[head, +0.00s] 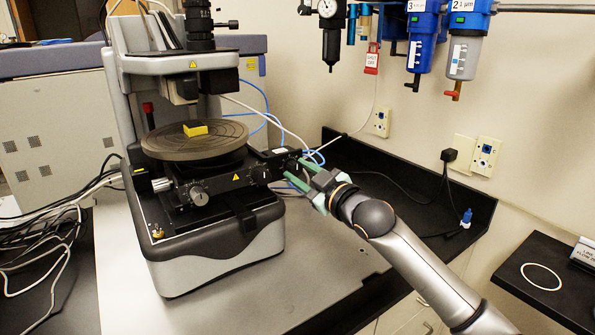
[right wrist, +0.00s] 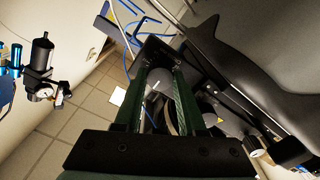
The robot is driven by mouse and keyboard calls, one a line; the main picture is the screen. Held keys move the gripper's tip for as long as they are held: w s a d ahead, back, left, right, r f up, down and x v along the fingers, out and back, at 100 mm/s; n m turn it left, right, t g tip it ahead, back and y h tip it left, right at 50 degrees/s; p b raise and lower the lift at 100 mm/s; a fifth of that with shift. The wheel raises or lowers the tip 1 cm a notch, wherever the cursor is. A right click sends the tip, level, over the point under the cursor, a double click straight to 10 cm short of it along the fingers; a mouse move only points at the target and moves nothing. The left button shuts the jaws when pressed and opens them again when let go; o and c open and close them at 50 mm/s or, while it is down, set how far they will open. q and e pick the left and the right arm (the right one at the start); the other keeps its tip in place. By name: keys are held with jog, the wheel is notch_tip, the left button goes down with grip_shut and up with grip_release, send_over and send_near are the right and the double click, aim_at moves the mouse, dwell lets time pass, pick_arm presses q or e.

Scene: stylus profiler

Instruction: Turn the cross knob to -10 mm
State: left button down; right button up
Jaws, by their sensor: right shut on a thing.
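The profiler's stage carries a round dark platen (head: 170,148) with a small yellow block (head: 195,129) on it. My right gripper (head: 296,171) reaches in from the right, its green fingers at the right end of the stage. It is shut on a dark knob there, which I take as the cross knob; the fingers partly hide it in the head view. In the right wrist view the knob (right wrist: 158,80) sits between the two green fingers (right wrist: 159,90), with a light line on it. No millimetre scale is readable. My left gripper is not in view.
A second, silver knob (head: 198,195) is on the stage's front. The profiler's grey base (head: 220,255) stands on a light bench plate (head: 325,270). Filters (head: 423,45) hang at upper right. Cables lie behind the stage and at left.

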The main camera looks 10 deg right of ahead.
grip_shut()
jog(key=n, duration=0.3)
jog(key=shift+d+r+n, duration=0.1)
jog(key=shift+d+n, duration=0.05)
jog(key=shift+n, duration=0.15)
jog(key=n, duration=1.1)
jog(key=shift+n, duration=0.3)
jog(key=o, duration=0.9)
grip_release()
